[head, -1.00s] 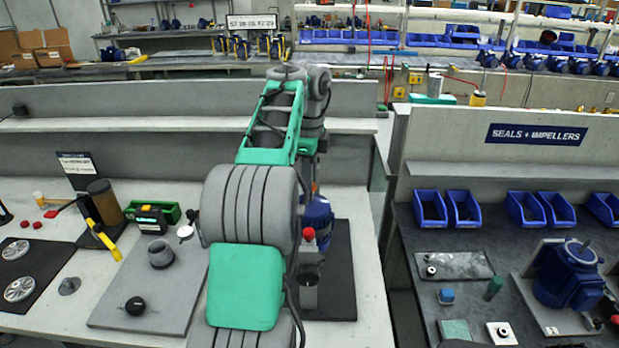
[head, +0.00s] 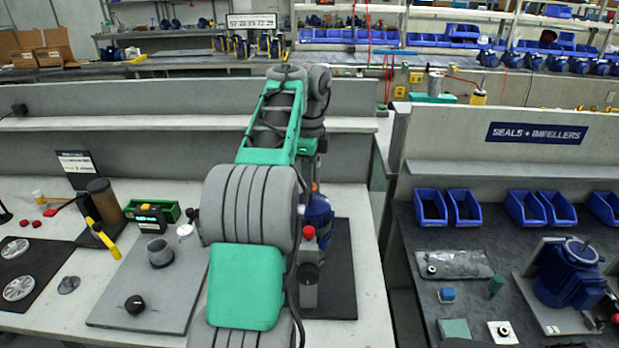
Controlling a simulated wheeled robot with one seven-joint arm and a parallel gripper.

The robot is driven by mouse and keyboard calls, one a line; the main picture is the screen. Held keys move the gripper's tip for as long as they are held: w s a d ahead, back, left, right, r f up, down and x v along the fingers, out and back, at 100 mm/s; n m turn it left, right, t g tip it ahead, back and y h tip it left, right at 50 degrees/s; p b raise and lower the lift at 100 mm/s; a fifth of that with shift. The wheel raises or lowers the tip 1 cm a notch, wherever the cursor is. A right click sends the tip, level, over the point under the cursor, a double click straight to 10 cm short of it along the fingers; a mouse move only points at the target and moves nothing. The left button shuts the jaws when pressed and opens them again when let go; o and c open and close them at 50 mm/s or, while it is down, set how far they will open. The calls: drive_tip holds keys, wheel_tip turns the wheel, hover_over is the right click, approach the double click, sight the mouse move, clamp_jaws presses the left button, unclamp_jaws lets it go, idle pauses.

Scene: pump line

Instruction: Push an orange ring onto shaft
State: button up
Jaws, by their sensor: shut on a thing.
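My arm reaches forward over the bench, and its end with my gripper is hidden behind the arm's own links. A blue pump motor (head: 319,214) stands on a black mat (head: 342,270), mostly covered by my arm. Its shaft is hidden. I cannot make out an orange ring; only a tiny orange patch shows at the motor's upper edge, too small to identify. A red knob (head: 309,232) and a grey block with a dark top (head: 309,287) show just right of my arm.
A grey board (head: 195,295) left of my arm carries a grey cup (head: 159,252) and a black knob (head: 135,304). A green crate (head: 160,209) and a yellow-handled tool (head: 103,235) lie behind. Another blue motor (head: 570,275) stands on the right bench.

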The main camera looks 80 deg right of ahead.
drive_tip(key=shift+f+b, duration=1.65)
drive_tip(key=shift+f, duration=0.1)
idle(1.3)
drive_tip(key=o, duration=1.3)
drive_tip(key=shift+r, duration=0.1)
wheel_tip(320, 180, up, 9)
drive_tip(key=p, duration=0.9)
drive_tip(key=shift+f, duration=0.2)
